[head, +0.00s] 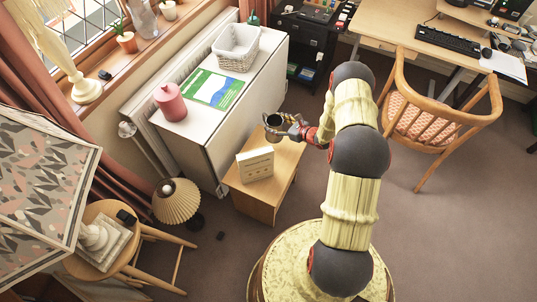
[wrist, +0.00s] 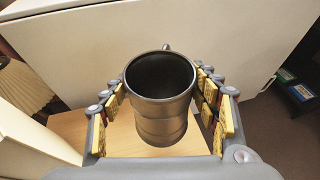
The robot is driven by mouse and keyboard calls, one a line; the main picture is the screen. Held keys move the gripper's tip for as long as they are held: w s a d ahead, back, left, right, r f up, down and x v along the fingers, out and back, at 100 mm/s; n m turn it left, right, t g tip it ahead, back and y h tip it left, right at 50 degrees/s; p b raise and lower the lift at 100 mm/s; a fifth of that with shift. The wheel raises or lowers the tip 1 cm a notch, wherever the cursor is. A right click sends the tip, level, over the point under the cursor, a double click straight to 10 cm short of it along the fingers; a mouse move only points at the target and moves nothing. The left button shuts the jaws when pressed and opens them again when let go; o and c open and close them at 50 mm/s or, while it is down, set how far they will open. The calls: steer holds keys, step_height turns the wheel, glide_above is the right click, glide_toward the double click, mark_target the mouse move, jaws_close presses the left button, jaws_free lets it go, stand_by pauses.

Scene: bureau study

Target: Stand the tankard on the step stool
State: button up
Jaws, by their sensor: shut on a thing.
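The tankard (head: 273,121) is a dark grey metal cup, upright, with its open mouth facing up. It fills the middle of the wrist view (wrist: 160,115), with a bit of handle at the far rim. My gripper (wrist: 162,88) is shut on it, with yellow-padded fingers on either side. In the head view my gripper (head: 290,128) reaches it from the right. The low wooden step stool (head: 284,160) is beneath and in front of it; its top also shows in the wrist view (wrist: 75,125). Whether the tankard's base touches the stool top I cannot tell.
A cream box (head: 256,165) stands on the stool's front left part. A white cabinet (head: 205,133) behind carries a pink canister (head: 170,101), a green-and-blue booklet (head: 212,89) and a basket (head: 236,47). A pleated lamp (head: 176,201) is at left, a chair (head: 440,112) at right.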

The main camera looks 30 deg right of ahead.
step_height(320, 180, down, 9)
steer(key=b, duration=0.2)
steer(key=shift+f+b, duration=0.1)
steer(key=shift+b, duration=0.2)
steer(key=shift+f, duration=0.15)
steer(key=o, duration=1.5)
steer(key=shift+c, duration=0.2)
steer(key=shift+o, duration=0.5)
